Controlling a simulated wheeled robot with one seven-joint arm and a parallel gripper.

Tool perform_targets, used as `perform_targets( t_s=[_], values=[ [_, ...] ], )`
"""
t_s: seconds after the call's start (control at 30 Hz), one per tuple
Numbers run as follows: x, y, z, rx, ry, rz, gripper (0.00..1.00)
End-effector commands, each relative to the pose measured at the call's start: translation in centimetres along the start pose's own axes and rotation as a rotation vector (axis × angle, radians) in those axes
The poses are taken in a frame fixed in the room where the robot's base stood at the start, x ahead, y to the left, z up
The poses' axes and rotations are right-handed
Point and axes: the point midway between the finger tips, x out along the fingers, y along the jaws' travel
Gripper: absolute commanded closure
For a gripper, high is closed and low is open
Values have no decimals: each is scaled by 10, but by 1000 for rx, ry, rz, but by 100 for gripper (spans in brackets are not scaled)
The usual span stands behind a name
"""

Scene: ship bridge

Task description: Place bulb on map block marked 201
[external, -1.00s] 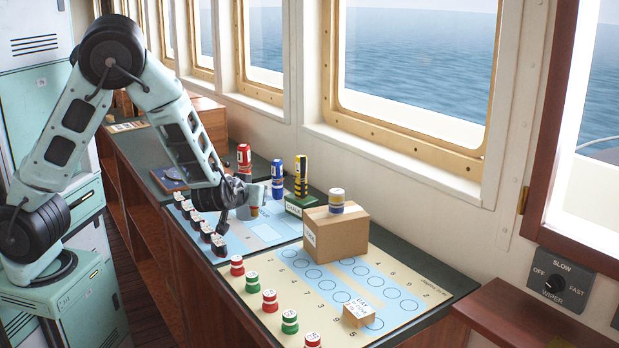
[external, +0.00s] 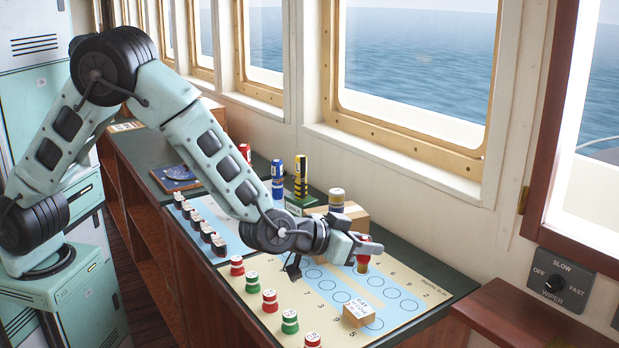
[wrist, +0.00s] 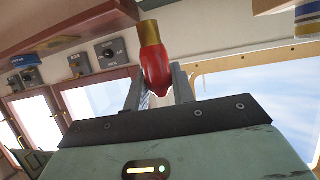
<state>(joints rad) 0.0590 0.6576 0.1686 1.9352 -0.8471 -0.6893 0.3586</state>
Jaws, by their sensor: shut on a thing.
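My gripper (external: 366,248) is shut on a red bulb with a gold-coloured end and holds it over the far side of the yellow chart. In the external view the bulb (external: 363,260) has its red part up and gold end down. In the wrist view the red part of the bulb (wrist: 153,65) is between the two fingers (wrist: 160,88), with the gold end away from the palm. A small wooden block (external: 358,313) with dark lettering stands on the yellow chart, nearer the camera than the bulb. I cannot read 201 on any block.
The yellow chart (external: 335,325) has rings, numbers and red and green pieces along its near-left edge. A cardboard box (external: 357,217) with a banded piece on top stands behind my gripper. Blue and black-yellow (external: 301,178) posts stand behind. Dark pieces line the blue chart (external: 228,232).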

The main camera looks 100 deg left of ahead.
Motion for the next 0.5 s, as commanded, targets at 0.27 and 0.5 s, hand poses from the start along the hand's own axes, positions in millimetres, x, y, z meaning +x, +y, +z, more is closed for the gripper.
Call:
perform_targets(
  t_s=[0.27, 0.5],
  values=[
    [16, -1, 40, 1, -2, -2, 96],
    [28, -2, 67, 2, -3, -3, 96]
  ],
)
